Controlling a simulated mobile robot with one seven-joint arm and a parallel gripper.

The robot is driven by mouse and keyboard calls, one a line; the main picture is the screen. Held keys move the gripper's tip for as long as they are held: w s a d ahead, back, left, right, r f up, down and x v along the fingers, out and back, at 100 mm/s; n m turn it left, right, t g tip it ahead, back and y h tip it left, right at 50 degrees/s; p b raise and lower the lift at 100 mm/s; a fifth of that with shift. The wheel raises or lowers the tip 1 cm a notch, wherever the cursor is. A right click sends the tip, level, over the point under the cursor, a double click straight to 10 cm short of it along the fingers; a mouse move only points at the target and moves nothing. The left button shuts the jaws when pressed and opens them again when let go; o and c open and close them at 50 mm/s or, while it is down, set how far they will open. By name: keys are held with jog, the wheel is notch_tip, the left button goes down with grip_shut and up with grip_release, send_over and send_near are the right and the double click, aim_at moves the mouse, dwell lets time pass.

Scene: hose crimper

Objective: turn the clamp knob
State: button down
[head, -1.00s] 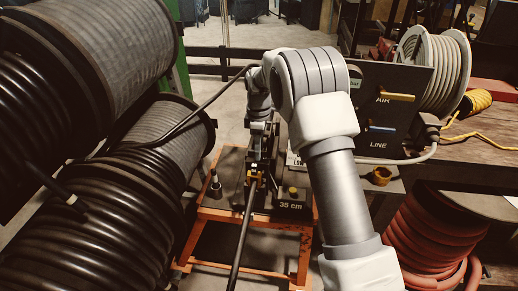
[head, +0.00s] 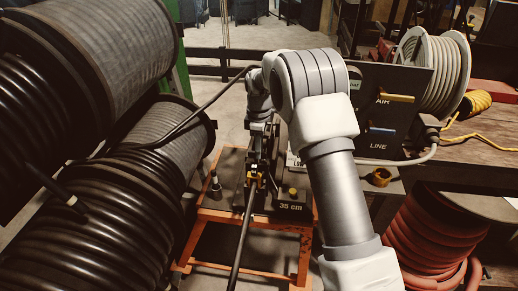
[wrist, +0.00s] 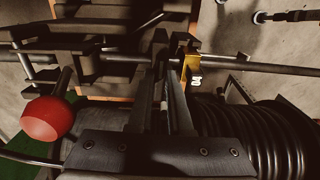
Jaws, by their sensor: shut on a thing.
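My gripper (head: 256,160) reaches down over the dark crimper on the orange stand in the head view. In the wrist view its two dark fingers (wrist: 169,50) point up the picture and are shut on the clamp knob, a small dark part that the fingertips mostly hide. A yellow bracket (wrist: 192,68) sits just right of the fingertips; it also shows in the head view (head: 253,179). A dark hose (head: 240,238) runs from the crimper toward the front and crosses the right of the wrist view (wrist: 265,67).
A red ball handle (wrist: 47,118) stands left of my fingers. A block marked 35 cm (head: 291,208) lies on the orange stand (head: 248,221). Big hose reels (head: 115,215) crowd the left. A panel (head: 393,105) and bench (head: 480,150) stand on the right.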

jog(key=m+p, duration=0.1)
jog(key=m, duration=0.3)
jog(key=shift+s+r, duration=0.1)
jog(key=m+p, duration=0.1)
jog(key=m, duration=0.2)
jog(key=shift+a+m, duration=0.1)
jog(key=shift+m, duration=0.3)
jog(key=m+p, duration=0.1)
jog(key=m, duration=0.3)
jog(key=shift+s+a, duration=0.1)
jog(key=m, duration=0.4)
jog(key=shift+a+p, duration=0.1)
jog(key=shift+p, duration=0.2)
jog(key=m, duration=0.3)
jog(key=shift+m+p, duration=0.3)
jog(key=m, duration=0.3)
jog(key=shift+a+m+p, duration=0.1)
jog(key=shift+m+p, duration=0.2)
jog(key=shift+m, duration=0.1)
jog(key=m, duration=0.3)
jog(key=m+p, duration=0.1)
jog(key=m, duration=0.2)
jog(key=shift+w+a, duration=0.1)
jog(key=shift+w, duration=0.1)
